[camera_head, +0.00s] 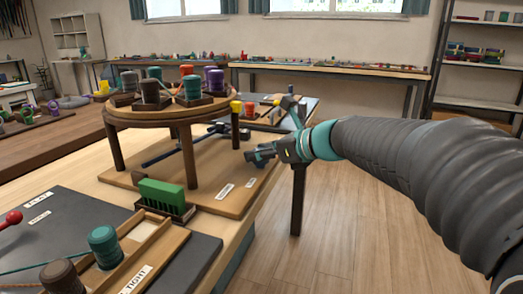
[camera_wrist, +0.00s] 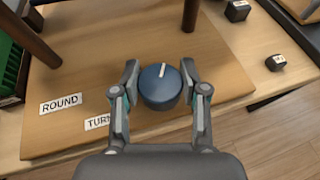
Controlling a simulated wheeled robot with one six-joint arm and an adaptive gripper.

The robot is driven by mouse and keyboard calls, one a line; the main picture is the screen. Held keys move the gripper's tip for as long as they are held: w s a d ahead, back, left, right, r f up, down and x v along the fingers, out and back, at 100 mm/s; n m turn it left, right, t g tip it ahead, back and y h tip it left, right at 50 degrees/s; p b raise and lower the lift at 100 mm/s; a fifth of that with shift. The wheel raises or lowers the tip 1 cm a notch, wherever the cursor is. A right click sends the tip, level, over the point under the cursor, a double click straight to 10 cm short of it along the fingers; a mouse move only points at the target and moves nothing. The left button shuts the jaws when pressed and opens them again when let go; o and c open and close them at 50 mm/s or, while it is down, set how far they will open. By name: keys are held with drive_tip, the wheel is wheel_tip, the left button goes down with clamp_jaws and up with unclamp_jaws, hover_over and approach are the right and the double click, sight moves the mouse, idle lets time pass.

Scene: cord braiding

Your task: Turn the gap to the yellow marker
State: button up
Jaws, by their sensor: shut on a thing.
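A round wooden braiding stand (camera_head: 165,116) stands on legs on a board, with grey, teal, orange and purple bobbins (camera_head: 216,80) around its top. A yellow marker (camera_head: 236,106) is at its right edge. I cannot clearly tell where the gap between the bobbins lies. My gripper (camera_head: 256,157) is low beside the stand's right side. In the wrist view my gripper (camera_wrist: 160,88) is shut on a round blue knob (camera_wrist: 158,92), one finger on each side. The knob's white line points up the picture, tilted slightly right. The knob is hidden in the head view.
Labels ROUND (camera_wrist: 61,104) and a partly covered TURN (camera_wrist: 98,122) lie on the board. The stand's legs (camera_head: 188,158) are close to my gripper. A green comb-like block (camera_head: 163,196) and a teal bobbin (camera_head: 104,245) are nearer. Open floor (camera_head: 350,230) lies right.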

drive_tip(key=n+g+y+p, duration=0.1)
drive_tip(key=n+g, duration=0.2)
drive_tip(key=shift+w+r+y, duration=0.1)
drive_tip(key=shift+y, duration=0.2)
drive_tip(key=n+g, duration=0.2)
drive_tip(key=g, duration=0.1)
drive_tip(key=shift+n+y+p, duration=0.3)
drive_tip(key=shift+y+p, duration=0.05)
drive_tip(key=shift+y, duration=0.05)
drive_tip(key=n+g, duration=0.3)
drive_tip(key=g, duration=0.1)
drive_tip(key=shift+n, duration=0.3)
drive_tip(key=shift+n+g+h, duration=0.6)
drive_tip(key=shift+n+g, duration=1)
drive_tip(key=shift+g, duration=0.4)
drive_tip(key=o, duration=1.2)
drive_tip(key=shift+a, duration=0.1)
drive_tip(key=shift+c, duration=0.2)
